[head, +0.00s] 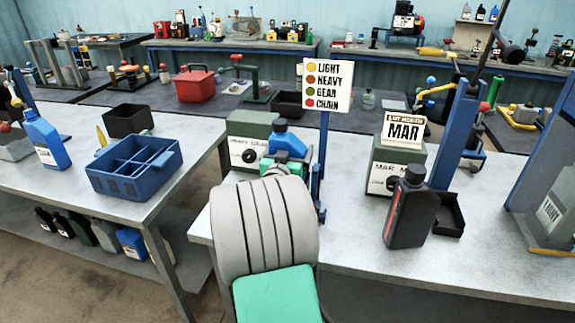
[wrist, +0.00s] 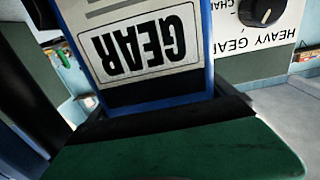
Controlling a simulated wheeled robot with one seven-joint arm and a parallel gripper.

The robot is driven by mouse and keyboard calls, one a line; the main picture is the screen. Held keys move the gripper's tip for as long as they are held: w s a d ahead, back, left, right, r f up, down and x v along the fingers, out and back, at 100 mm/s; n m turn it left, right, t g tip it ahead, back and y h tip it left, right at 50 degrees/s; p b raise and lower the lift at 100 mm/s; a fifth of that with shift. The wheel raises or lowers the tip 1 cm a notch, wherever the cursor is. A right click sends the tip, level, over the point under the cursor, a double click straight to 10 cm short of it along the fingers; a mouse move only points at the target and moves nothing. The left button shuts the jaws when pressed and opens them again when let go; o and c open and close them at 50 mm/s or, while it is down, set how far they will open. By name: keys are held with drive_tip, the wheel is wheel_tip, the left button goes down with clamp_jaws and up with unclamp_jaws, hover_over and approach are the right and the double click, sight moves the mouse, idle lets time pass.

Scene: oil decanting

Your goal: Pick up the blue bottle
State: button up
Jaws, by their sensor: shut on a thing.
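A blue bottle (head: 287,142) shows just beyond my gripper in the head view, with a darker blue cap-like part at its top. Its lower part is hidden behind my arm. In the wrist view, the blue bottle (wrist: 207,65) fills the middle, and its white GEAR label reads upside down. My gripper (wrist: 165,118), with dark pads and a green body, is shut on it. I cannot tell whether the bottle touches the table. Another blue bottle (head: 46,140) stands upright on the left table.
A green HEAVY GEAR box (head: 252,124) stands behind the held bottle. A colour-coded sign (head: 328,84) is close on its right. A black bottle (head: 411,210) and a MAR box (head: 394,165) stand further right. A blue divided crate (head: 133,180) sits on the left table.

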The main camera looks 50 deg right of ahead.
drive_tip(key=shift+c, duration=0.6)
drive_tip(key=shift+r, duration=0.15)
drive_tip(key=shift+c, duration=0.5)
drive_tip(key=shift+r, duration=0.1)
